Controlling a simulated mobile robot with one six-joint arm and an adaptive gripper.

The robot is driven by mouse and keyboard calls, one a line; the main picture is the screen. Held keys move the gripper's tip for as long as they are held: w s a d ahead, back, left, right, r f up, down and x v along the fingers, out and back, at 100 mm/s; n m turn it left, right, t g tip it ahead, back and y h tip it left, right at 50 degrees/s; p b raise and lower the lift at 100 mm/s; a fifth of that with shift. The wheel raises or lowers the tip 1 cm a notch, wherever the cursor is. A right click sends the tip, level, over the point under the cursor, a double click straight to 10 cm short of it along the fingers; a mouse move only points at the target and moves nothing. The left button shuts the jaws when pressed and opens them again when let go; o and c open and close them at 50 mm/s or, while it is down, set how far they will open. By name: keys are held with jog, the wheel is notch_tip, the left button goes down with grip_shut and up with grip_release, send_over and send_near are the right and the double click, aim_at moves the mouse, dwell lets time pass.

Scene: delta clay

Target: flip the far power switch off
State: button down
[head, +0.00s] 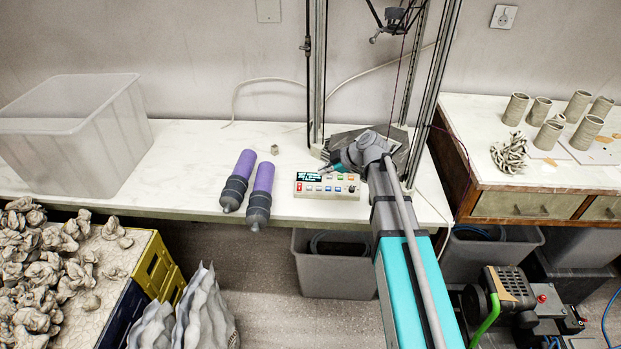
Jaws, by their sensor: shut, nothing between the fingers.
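A white control box (327,194) with a small dark display and several coloured buttons lies on the white table below the tall printer frame. No part of it can be clearly told as the far power switch at this size. My gripper (325,171) is at the box's far edge, just above or beside the display. Its fingers are shut and hold nothing. I cannot tell whether the fingertips touch the box. My arm reaches in from the lower right and covers the area right of the box and part of the printer's base.
Two purple-and-grey cartridges (261,190) lie left of the box, with a small grey cylinder (274,149) nearby. A translucent bin (120,130) stands at the left. Printer posts (317,70) rise behind my gripper. Clay cups (515,108) stand on the right cabinet. Bare table lies between bin and cartridges.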

jog(key=shift+r+n+t, duration=0.15)
jog(key=shift+n+t, duration=0.15)
jog(key=shift+t, duration=0.2)
jog(key=shift+a, duration=0.15)
jog(key=b, duration=0.7)
send_over(303, 189)
jog(key=s, duration=0.2)
notch_tip(303, 189, down, 7)
jog(key=shift+w+r, duration=0.1)
jog(key=shift+r, duration=0.1)
jog(key=shift+w+a+f, duration=0.15)
jog(key=shift+f, duration=0.15)
jog(key=shift+w+f+b, duration=0.35)
jog(key=shift+f+b, duration=0.35)
jog(key=shift+b, duration=0.1)
jog(key=shift+w+f+b, duration=0.35)
jog(key=shift+f+b, duration=0.35)
jog(key=shift+b, duration=0.1)
jog(key=shift+d, duration=0.2)
